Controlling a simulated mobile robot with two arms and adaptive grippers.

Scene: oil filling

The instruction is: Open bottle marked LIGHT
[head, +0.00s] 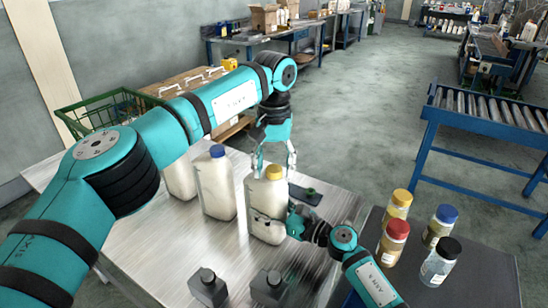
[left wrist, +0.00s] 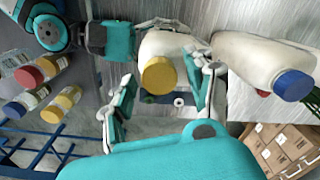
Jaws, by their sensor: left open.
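A white bottle (head: 267,205) with a yellow cap (head: 273,172) stands on the metal table; it also shows in the left wrist view (left wrist: 166,45), cap towards the camera. I cannot read a LIGHT marking on any bottle. My left gripper (head: 274,163) is open above it, with fingers apart on either side of the yellow cap (left wrist: 159,76). My right gripper (head: 288,221) is at the bottle's side, with a finger across its front, and appears shut on its body. A blue-capped white bottle (head: 216,185) stands just left, and another white bottle (head: 180,178) is partly hidden by my left arm.
Several jars with yellow, red, blue and black caps, such as the red-capped jar (head: 392,242), stand on a dark table at right. A green basket (head: 110,108) is at back left. A blue roller conveyor (head: 485,112) stands far right.

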